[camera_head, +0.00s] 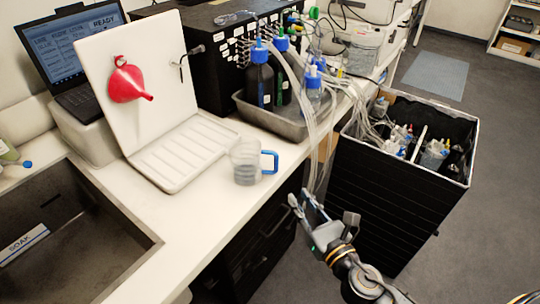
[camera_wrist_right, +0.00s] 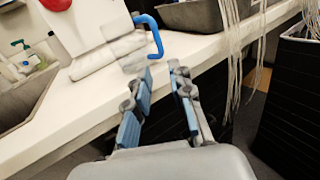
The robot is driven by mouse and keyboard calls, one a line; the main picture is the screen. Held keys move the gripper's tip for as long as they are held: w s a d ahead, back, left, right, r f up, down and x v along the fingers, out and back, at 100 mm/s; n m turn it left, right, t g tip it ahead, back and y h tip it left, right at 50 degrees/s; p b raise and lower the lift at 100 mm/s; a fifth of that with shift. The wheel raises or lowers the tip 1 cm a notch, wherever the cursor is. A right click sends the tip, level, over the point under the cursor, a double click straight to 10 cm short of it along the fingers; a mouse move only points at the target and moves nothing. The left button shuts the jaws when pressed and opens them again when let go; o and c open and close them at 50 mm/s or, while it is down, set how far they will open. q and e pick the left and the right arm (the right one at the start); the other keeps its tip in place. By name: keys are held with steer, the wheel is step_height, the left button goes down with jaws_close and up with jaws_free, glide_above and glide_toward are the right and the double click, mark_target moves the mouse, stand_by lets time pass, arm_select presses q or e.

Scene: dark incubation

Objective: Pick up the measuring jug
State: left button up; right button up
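The measuring jug (camera_head: 246,163) is clear with a blue handle and stands upright on the white counter, just right of the drying rack. Its handle points right. In the right wrist view the jug (camera_wrist_right: 129,48) shows beyond the fingertips, its blue handle toward the right. My right gripper (camera_head: 305,205) is in front of the counter edge, below and to the right of the jug, apart from it. Its blue-padded fingers (camera_wrist_right: 162,88) are spread with nothing between them. My left gripper is not in view.
A white drying rack (camera_head: 186,150) with a red funnel (camera_head: 127,82) stands left of the jug. A sink (camera_head: 70,240) is at lower left. A metal tray (camera_head: 290,124) of bottles is behind. A black bin (camera_head: 400,195) with tubing stands right of the counter.

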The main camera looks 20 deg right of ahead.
mark_target(277, 167)
steer(key=w+p, duration=0.1)
steer(key=w, duration=0.3)
steer(key=w+a+p, duration=0.1)
steer(key=w, duration=0.4)
steer(key=w+a+p, duration=0.1)
steer(key=w, duration=0.3)
steer(key=shift+w+a, duration=0.2)
steer(key=shift+a, duration=0.05)
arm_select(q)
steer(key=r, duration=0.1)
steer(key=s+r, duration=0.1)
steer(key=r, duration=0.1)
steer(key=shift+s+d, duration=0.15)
arm_select(e)
steer(key=shift+s, duration=0.1)
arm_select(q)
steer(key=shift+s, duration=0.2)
arm_select(e)
steer(key=shift+r, duration=0.1)
jaws_close()
